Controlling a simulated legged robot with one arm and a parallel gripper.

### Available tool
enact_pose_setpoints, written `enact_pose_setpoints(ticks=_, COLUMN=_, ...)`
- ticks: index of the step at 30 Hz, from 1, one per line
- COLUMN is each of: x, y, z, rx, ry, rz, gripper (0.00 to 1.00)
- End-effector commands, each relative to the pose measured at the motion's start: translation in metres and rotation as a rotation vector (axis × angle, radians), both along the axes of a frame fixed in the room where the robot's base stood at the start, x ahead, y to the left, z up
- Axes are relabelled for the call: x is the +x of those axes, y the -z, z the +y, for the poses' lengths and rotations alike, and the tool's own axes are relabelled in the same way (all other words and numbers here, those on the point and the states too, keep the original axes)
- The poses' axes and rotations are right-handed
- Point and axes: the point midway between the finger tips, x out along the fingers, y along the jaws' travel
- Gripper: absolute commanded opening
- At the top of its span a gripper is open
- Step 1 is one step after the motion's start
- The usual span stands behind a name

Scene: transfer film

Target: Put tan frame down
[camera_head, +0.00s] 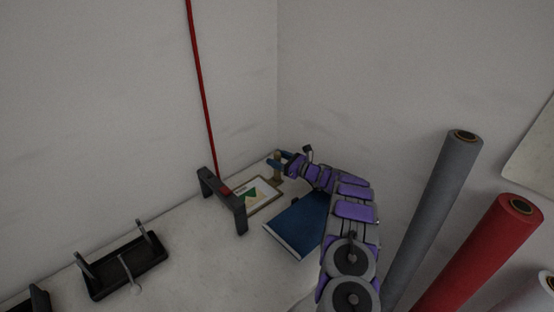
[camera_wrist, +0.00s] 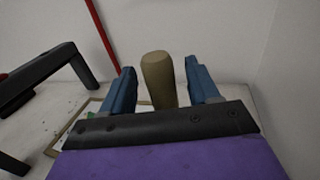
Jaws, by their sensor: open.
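The tan frame (camera_head: 264,208) lies flat on the white worktop near the back corner, with a white sheet and a green print inside it. Part of its tan edge (camera_wrist: 52,145) shows in the wrist view. A tan, round-topped handle (camera_head: 277,160) stands upright at its far side; I cannot tell whether it is joined to the frame. My gripper (camera_head: 283,161) is open, its blue fingers on either side of this handle. In the wrist view my gripper (camera_wrist: 160,88) shows a gap on both sides of the handle (camera_wrist: 158,75). The handle's foot is hidden.
A dark arch-shaped stand (camera_head: 240,217) is left of the frame, with a red cord (camera_head: 203,85) rising behind it. A blue sheet (camera_head: 297,225) lies in front of the frame. A black tray (camera_head: 125,272) is at left. Grey (camera_head: 435,210) and red (camera_head: 480,255) rolls stand right.

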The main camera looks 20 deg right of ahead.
Motion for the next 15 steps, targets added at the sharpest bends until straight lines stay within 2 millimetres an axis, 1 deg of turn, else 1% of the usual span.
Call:
enact_pose_setpoints(ticks=5, x=-0.024, y=0.0, z=-0.019, rx=0.005, ry=0.004, rz=0.004, gripper=0.6)
enact_pose_setpoints(ticks=9, x=-0.048, y=-0.001, z=-0.038, rx=0.004, ry=0.005, rz=0.002, gripper=0.6)
enact_pose_setpoints(ticks=15, x=-0.075, y=0.0, z=-0.058, rx=0.002, ry=0.002, rz=0.002, gripper=0.6)
